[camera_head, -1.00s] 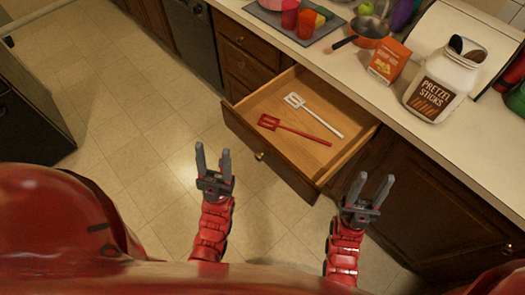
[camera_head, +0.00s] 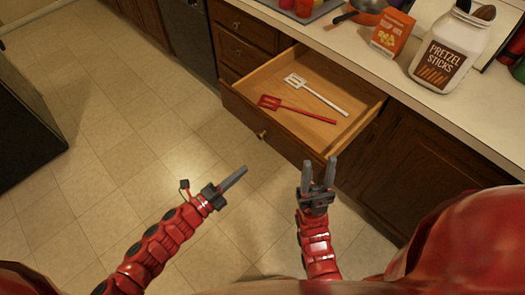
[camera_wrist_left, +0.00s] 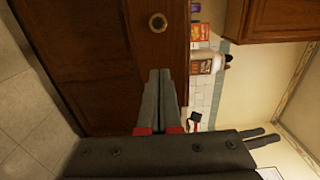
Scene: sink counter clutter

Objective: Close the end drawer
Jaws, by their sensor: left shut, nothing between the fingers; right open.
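The open end drawer (camera_head: 290,138) is wooden with a round knob (camera_head: 262,134) on its front and sticks out from the counter in the head view. A red spatula (camera_head: 296,110) and a white spatula (camera_head: 318,95) lie inside it. My left gripper (camera_head: 243,170) is shut and empty, below and left of the drawer front, apart from it in the head view. In the left wrist view its fingers (camera_wrist_left: 160,75) point toward the wooden front, below a round knob (camera_wrist_left: 158,22). My right gripper (camera_head: 319,162) is open and empty near the drawer's near right corner; contact is unclear.
The counter above holds a pretzel sticks jar (camera_head: 450,50), an orange box (camera_head: 391,33), a pan (camera_head: 362,14) and a tray (camera_head: 318,10). Closed cabinets flank the drawer. A dark appliance (camera_head: 25,120) stands at left. The tiled floor (camera_head: 120,130) between is clear.

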